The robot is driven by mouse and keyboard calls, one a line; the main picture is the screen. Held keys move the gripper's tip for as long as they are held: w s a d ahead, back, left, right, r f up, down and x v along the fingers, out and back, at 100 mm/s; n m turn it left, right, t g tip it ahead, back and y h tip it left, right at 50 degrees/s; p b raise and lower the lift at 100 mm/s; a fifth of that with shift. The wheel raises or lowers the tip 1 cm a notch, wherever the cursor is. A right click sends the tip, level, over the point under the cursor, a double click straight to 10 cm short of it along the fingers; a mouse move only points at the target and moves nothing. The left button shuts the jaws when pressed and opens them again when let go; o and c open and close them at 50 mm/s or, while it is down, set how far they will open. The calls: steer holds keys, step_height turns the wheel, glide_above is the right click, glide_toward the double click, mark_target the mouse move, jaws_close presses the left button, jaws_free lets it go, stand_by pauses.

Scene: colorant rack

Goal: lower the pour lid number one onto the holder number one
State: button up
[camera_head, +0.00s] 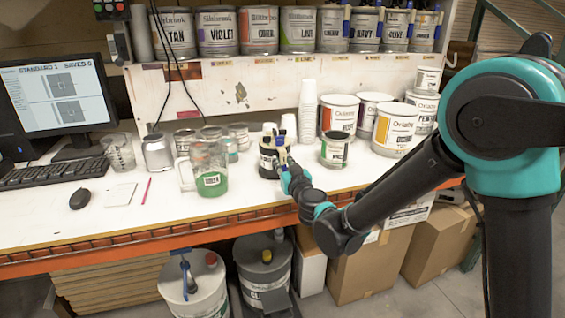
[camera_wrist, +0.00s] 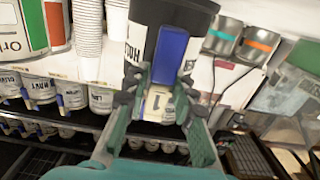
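The pour lid number one shows in the wrist view as a blue upright piece (camera_wrist: 169,55) and a cream part marked 1 (camera_wrist: 157,102). My gripper (camera_wrist: 160,88) has its dark fingertips on both sides of it and appears closed on it. The holder number one, a black cup with a white label (camera_wrist: 137,46), lies right behind the lid in the wrist view. In the head view the holder (camera_head: 267,163) stands on the white table, with my gripper (camera_head: 284,162) at its right side. I cannot tell whether lid and holder touch.
A stack of white cups (camera_head: 307,110) rises behind. A clear jug with green liquid (camera_head: 211,180) is to the left. Large paint cans (camera_head: 394,128) fill the back right.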

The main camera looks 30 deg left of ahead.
steer(key=shift+o, duration=1.4)
steer(key=v, duration=1.2)
